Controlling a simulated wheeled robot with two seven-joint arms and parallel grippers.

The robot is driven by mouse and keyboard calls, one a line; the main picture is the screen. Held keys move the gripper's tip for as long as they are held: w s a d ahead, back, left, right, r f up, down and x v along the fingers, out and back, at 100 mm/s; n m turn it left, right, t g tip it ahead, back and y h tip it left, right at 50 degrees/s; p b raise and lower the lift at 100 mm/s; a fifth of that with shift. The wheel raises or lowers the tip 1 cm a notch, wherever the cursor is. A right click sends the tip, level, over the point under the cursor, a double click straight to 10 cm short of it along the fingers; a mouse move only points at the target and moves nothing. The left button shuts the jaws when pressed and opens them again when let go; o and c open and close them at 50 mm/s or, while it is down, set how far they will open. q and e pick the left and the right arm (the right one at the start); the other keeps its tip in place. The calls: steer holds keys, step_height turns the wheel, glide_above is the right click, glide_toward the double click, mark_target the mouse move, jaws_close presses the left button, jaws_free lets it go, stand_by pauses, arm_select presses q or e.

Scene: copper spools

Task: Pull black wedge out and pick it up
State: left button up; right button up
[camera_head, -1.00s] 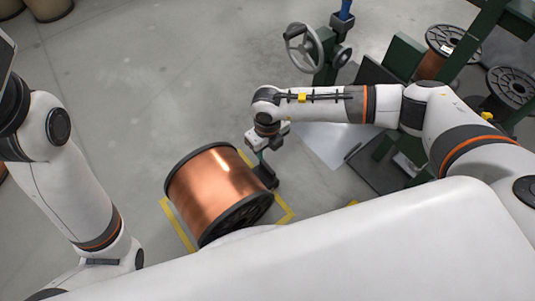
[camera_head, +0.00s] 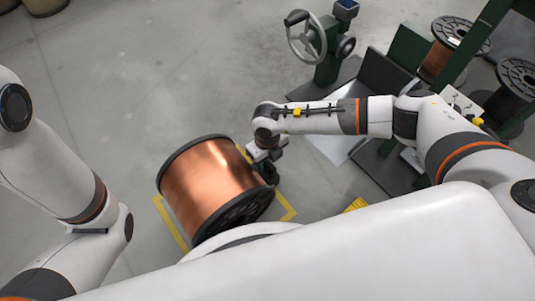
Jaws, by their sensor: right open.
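A large copper spool (camera_head: 205,182) with black flanges lies on its side on the floor, inside yellow floor marking. A small black piece that looks like the wedge (camera_head: 270,172) sits against the spool's right side, partly hidden by the gripper. My right gripper (camera_head: 264,158) is open and points down just above and beside this black piece. Its fingers are small and partly hidden, so I cannot tell whether they touch it. My left arm comes in at the left edge; its gripper is not visible.
A green machine with a grey handwheel (camera_head: 306,37) stands behind my right arm. More spools (camera_head: 455,40) sit on a green rack at the top right. Yellow tape (camera_head: 170,222) marks the floor around the spool.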

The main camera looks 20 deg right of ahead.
steer(key=shift+f+b, duration=0.35)
steer(key=shift+f, duration=0.7)
steer(key=shift+c, duration=0.5)
jaws_close()
